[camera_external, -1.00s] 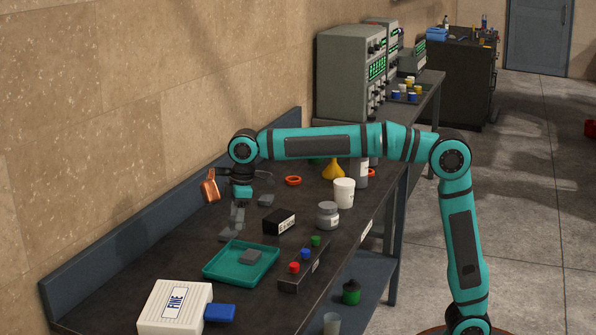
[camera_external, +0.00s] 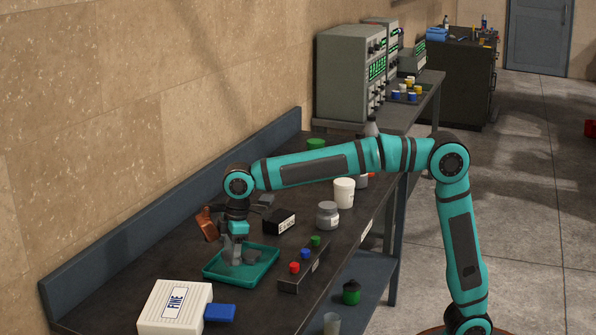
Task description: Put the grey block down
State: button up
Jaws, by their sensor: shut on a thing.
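My gripper (camera_external: 234,258) points down over the left part of the teal tray (camera_external: 224,279), low against its floor. It is shut on a grey block (camera_external: 236,264), which is small and mostly merged with the grey fingers in this view. I cannot tell whether that block touches the tray floor. Another grey block (camera_external: 254,257) lies in the tray just to the right of the fingers.
A black labelled box (camera_external: 279,222) stands behind the tray. A white case marked FINE (camera_external: 174,307) lies in front. Jars and a white cup (camera_external: 344,192) stand farther back.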

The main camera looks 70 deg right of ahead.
jog(key=shift+f, duration=1.7)
jog(key=shift+f, duration=0.1)
jog(key=o, duration=1.2)
jog(key=shift+o, duration=0.2)
jog(key=r, duration=0.4)
jog(key=s+d+r, duration=0.1)
jog(key=r, duration=0.7)
jog(key=shift+s+d, duration=0.15)
jog(key=shift+d+r, duration=0.1)
